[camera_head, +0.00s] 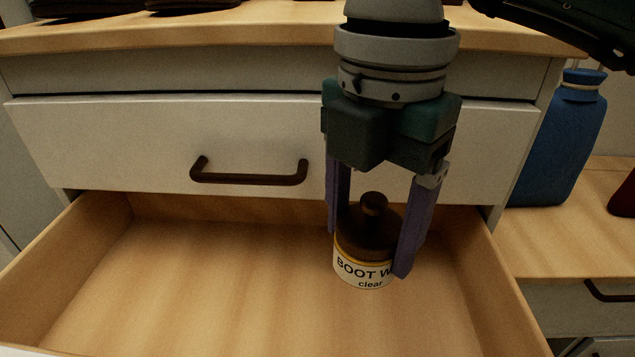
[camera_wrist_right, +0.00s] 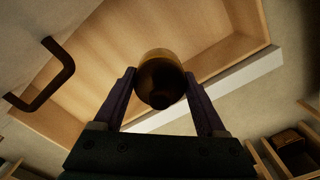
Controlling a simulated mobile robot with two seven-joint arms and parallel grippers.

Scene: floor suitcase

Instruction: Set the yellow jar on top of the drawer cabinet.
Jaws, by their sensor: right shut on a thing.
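The jar (camera_head: 362,271) has a dark brown knobbed lid, a thin yellow band and a white label reading "BOOT W" and "clear". My right gripper (camera_head: 368,250) points down with one finger on each side of the jar and is shut on it. The jar is upright within the open drawer's outline; I cannot tell whether it touches the drawer floor. The right wrist view shows the jar (camera_wrist_right: 160,78) between both fingers. The drawer cabinet (camera_head: 270,40) has a wooden top, seen at the upper edge. My left gripper is not in view.
The open wooden drawer (camera_head: 180,290) looks otherwise empty. A closed drawer with a dark handle (camera_head: 248,175) is above it. Dark objects (camera_head: 95,8) stand on the top's back left. A blue bottle (camera_head: 562,140) and a red object (camera_head: 625,195) stand on a lower surface at right.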

